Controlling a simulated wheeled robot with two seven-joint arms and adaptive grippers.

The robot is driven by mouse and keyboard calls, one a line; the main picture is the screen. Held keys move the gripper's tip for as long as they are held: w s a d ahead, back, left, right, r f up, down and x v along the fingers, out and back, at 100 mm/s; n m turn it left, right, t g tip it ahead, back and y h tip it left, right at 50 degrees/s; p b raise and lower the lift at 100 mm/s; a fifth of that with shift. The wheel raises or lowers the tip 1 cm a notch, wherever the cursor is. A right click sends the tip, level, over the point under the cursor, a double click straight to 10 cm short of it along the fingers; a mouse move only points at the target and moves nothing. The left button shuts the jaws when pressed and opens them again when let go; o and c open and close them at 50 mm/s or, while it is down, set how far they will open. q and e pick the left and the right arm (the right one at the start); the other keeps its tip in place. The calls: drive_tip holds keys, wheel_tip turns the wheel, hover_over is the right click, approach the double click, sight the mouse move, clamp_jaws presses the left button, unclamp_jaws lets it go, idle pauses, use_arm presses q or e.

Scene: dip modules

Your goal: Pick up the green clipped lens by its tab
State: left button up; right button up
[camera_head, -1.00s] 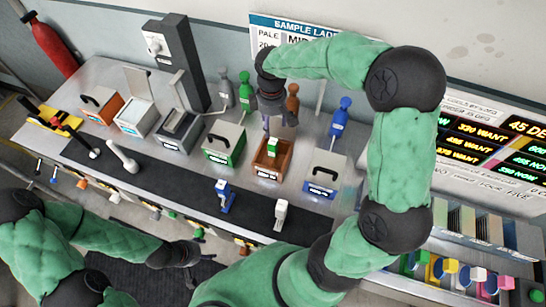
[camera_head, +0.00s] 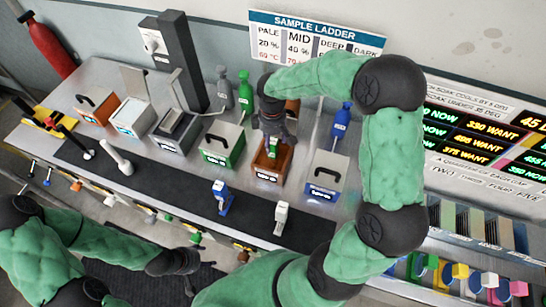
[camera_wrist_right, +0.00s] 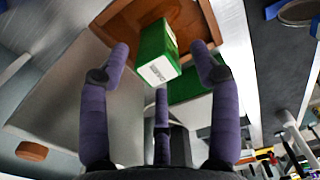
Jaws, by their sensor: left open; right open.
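The green clipped lens (camera_head: 272,150) appears as a small green block in the open orange-brown box on the bench. In the right wrist view the green block (camera_wrist_right: 156,45) has a white label on its near face and stands in the brown box (camera_wrist_right: 195,22). My right gripper (camera_wrist_right: 162,62) is open, its purple fingers spread on either side of the block with no visible grip on it. In the head view my right gripper (camera_head: 271,138) is above the box and partly covers the block. My left gripper (camera_head: 200,268) is open and empty, in front of the bench.
A green-fronted box (camera_head: 222,145) stands left of the brown box and a blue-fronted box (camera_head: 325,178) to its right. Blue (camera_head: 222,197) and white (camera_head: 282,217) small stands are on the dark strip in front. Bottles stand behind, including a blue one (camera_head: 340,120).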

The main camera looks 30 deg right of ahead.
sight(273, 155)
wheel_tip(273, 155, down, 5)
drive_tip(key=shift+d+r+b, duration=0.15)
drive_tip(key=shift+b, duration=0.2)
drive_tip(key=shift+s+r, duration=0.1)
clamp_jaws()
